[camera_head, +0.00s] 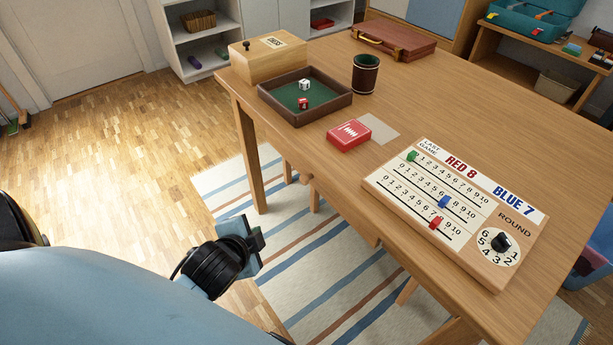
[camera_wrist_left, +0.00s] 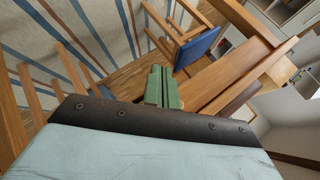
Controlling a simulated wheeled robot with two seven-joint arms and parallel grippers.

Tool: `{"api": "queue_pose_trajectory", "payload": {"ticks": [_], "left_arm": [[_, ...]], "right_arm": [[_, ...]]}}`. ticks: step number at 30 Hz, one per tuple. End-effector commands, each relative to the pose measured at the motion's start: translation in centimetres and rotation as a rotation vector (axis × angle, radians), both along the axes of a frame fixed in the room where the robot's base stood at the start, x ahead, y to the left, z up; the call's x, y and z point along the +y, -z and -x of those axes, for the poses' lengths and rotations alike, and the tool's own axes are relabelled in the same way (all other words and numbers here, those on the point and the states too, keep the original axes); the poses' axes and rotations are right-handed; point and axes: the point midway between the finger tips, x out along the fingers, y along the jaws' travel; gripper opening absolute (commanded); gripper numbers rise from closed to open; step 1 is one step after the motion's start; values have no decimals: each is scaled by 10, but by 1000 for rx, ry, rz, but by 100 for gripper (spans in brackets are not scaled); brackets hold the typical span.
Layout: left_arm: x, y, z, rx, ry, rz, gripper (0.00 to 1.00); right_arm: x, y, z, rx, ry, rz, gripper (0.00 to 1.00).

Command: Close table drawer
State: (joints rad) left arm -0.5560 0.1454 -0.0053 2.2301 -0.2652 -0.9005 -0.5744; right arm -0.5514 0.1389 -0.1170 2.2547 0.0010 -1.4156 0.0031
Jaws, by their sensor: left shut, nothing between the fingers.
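The wooden table (camera_head: 330,75) fills the right of the head view, with its long near edge facing me. Under that edge a small wooden knob (camera_head: 308,178) shows, probably on the drawer front; how far the drawer stands out is hard to tell from above. My left gripper (camera_head: 257,240) is low over the rug, left of and apart from the table's near side. In the left wrist view its green fingers (camera_wrist_left: 163,87) are together and empty. Wooden panels (camera_wrist_left: 228,78) of the table lie just right of them; I cannot tell which is the drawer. My right gripper is not in view.
On the table are a scoreboard (camera_head: 455,205), a red card box (camera_head: 348,134), a dice tray (camera_head: 267,90), a dark cup (camera_head: 365,75), a wooden box (camera_head: 250,66) and a briefcase (camera_head: 405,38). A blue-seated chair (camera_wrist_left: 198,47) stands near the table. The floor left of the table is clear.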

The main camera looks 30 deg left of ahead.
Motion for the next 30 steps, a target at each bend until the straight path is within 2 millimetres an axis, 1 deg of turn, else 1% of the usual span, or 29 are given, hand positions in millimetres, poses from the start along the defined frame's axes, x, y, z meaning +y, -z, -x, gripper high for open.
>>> {"api": "queue_pose_trajectory", "payload": {"ticks": [1, 3, 5, 7, 9, 11, 12, 15, 18, 21, 25, 28, 30], "left_arm": [[13, -8, -11, -51, 83, -135, 0], [27, -20, -25, -121, 207, -338, 0], [36, -30, -35, -173, 314, -519, 0], [41, -41, -43, -225, 439, -735, 0], [43, -50, -48, -272, 565, -955, 0], [41, -56, -50, -309, 671, -1142, 0], [39, -59, -51, -333, 740, -1265, 0], [30, -62, -47, -395, 897, -1541, 0], [21, -61, -39, -456, 1021, -1763, 0], [14, -57, -31, -506, 1104, -1915, 0], [8, -54, -25, -549, 1159, -2020, 0], [5, -53, -28, -562, 1170, -2045, 0], [2, -53, -35, -564, 1169, -2047, 0]], "right_arm": [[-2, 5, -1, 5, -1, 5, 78], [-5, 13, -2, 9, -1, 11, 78], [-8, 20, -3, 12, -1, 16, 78], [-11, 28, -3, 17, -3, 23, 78], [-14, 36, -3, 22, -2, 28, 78], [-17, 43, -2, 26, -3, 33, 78], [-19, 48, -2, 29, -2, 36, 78], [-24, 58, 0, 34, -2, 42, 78], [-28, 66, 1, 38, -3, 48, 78], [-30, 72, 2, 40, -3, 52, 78], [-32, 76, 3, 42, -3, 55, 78], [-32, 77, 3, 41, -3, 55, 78], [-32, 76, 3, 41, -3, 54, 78]]}}
